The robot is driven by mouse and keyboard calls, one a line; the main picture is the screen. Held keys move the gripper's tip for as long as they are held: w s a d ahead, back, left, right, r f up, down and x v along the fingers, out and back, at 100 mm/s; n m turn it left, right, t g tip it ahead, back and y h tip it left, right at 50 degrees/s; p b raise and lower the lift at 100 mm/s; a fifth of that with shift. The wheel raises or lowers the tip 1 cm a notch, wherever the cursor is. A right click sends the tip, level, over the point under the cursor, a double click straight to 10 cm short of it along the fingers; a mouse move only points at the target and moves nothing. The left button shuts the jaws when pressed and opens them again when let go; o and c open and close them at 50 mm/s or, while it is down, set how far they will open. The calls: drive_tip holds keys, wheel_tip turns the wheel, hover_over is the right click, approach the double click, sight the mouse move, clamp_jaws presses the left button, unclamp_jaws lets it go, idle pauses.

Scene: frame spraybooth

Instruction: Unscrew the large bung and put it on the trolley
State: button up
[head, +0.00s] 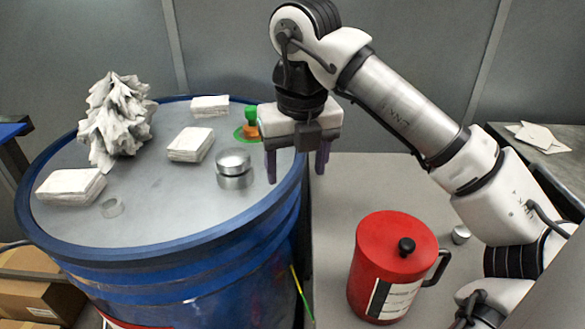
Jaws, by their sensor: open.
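A large silver bung (234,162) stands on the grey top of a blue drum (170,232), toward its right side. It looks upright, with a line between its cap and a lower collar; I cannot tell how far it is screwed in. My gripper (297,174) is open and empty, fingers pointing down, to the right of the bung near the drum's right rim, apart from it. A grey flat surface (345,190) lies right of the drum; it may be the trolley top, but I cannot be sure.
A red can (385,265) with black knob and handle stands on the grey surface, beside a small silver piece (460,234).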

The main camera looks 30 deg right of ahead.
drive_tip(key=a+m+b, duration=0.1)
drive_tip(key=a+m, duration=0.3)
drive_tip(key=a+m+b, duration=0.1)
drive_tip(key=a+m, duration=0.3)
drive_tip(key=s+a+m+g+h+b, duration=0.1)
drive_tip(key=a+m, duration=0.3)
drive_tip(key=a, duration=0.1)
drive_tip(key=shift+m, duration=0.4)
drive_tip(key=w+a+m+p, duration=0.1)
drive_tip(key=w+a+m, duration=0.1)
drive_tip(key=a+m, duration=0.1)
drive_tip(key=shift+a+g+p, duration=0.15)
drive_tip(key=shift+g+p, duration=0.15)
drive_tip(key=shift+p, duration=0.05)
drive_tip(key=shift+w+a+m, duration=0.4)
drive_tip(key=shift+a+m, duration=0.1)
drive_tip(key=shift+m, duration=0.4)
drive_tip(key=shift+w+a+m+p, duration=0.35)
drive_tip(key=shift+w+m+p, duration=0.05)
drive_tip(key=shift+w+m, duration=0.2)
drive_tip(key=shift+w+a+m+p, duration=0.35)
drive_tip(key=shift+w+m+p, duration=0.05)
drive_tip(key=shift+w+m, duration=0.2)
drive_tip(key=shift+w+a+m+g, duration=0.2)
drive_tip(key=shift+w+m, duration=0.2)
drive_tip(key=shift+m, duration=0.15)
drive_tip(key=shift+w+a+m+g, duration=0.1)
drive_tip(key=shift+w+a+m, duration=0.05)
drive_tip(key=shift+w+m, duration=0.35)
drive_tip(key=shift+s, duration=0.1)
